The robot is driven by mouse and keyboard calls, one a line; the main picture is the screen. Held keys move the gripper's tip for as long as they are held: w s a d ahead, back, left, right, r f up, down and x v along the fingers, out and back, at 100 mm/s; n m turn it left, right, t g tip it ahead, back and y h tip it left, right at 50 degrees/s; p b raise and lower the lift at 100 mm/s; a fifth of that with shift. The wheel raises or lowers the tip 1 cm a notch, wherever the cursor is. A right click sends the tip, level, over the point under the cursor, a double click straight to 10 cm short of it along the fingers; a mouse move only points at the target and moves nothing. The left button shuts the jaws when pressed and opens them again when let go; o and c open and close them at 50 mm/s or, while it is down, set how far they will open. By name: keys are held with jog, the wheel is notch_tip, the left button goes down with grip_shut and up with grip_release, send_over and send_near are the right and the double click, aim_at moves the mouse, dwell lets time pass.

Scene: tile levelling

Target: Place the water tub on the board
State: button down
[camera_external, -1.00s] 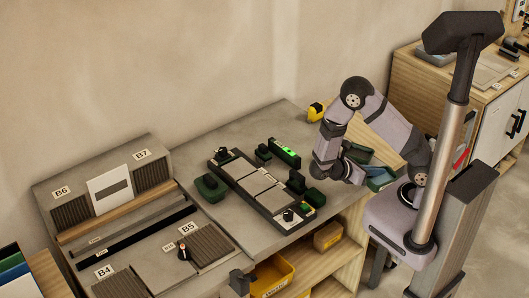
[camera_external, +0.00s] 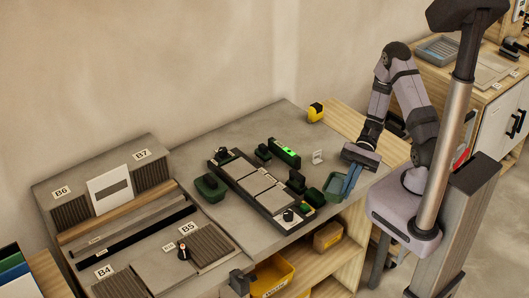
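The water tub (camera_external: 335,187), a small green-teal tub, is at the right end of the work table, right of the board. My gripper (camera_external: 353,178) points down at the tub's right side, and a blue part shows there. It appears shut on the tub's right side, though the fingers are too small to see clearly. I cannot tell whether the tub is clear of the table. The board (camera_external: 232,181) is a long dark frame holding grey tiles, lying diagonally across the table.
A green level (camera_external: 285,152) and small dark green blocks lie around the board. A green tray (camera_external: 211,187) is on its left. A yellow tape measure (camera_external: 316,112) is at the back and a small white card (camera_external: 318,157) stands nearby.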

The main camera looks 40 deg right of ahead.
aim_at(333, 177)
jog(key=w+m+t, duration=0.1)
jog(key=w+t, duration=0.1)
jog(key=w+d+r+m+t, duration=0.1)
jog(key=w+m, duration=0.1)
jog(key=w, duration=0.1)
jog(key=w+m+t+y, duration=0.1)
jog(key=w+t, duration=0.1)
jog(key=shift+w+d+r+m+t, duration=0.25)
jog(key=shift+w+d+m+t, duration=0.05)
jog(key=w+d+r+m+t+h+b, duration=0.1)
jog(key=w+d+m+t+b, duration=0.25)
jog(key=w, duration=0.65)
jog(key=w+d+r+m+t+h+b, duration=0.1)
jog(key=w+d+m+t+h+b, duration=0.2)
jog(key=w, duration=0.6)
jog(key=w+d+m+t+b, duration=0.2)
jog(key=w+d+m+t, duration=0.15)
jog(key=w, duration=0.65)
jog(key=shift+s+d+f+p, duration=0.15)
jog(key=shift+f+p, duration=0.65)
jog(key=shift+f, duration=1.65)
jog(key=shift+w+d+f+p, duration=0.15)
jog(key=shift+f+p, duration=0.6)
jog(key=shift+f, duration=1.7)
jog(key=shift+s+f, duration=0.1)
jog(key=c, duration=2)
grip_release()
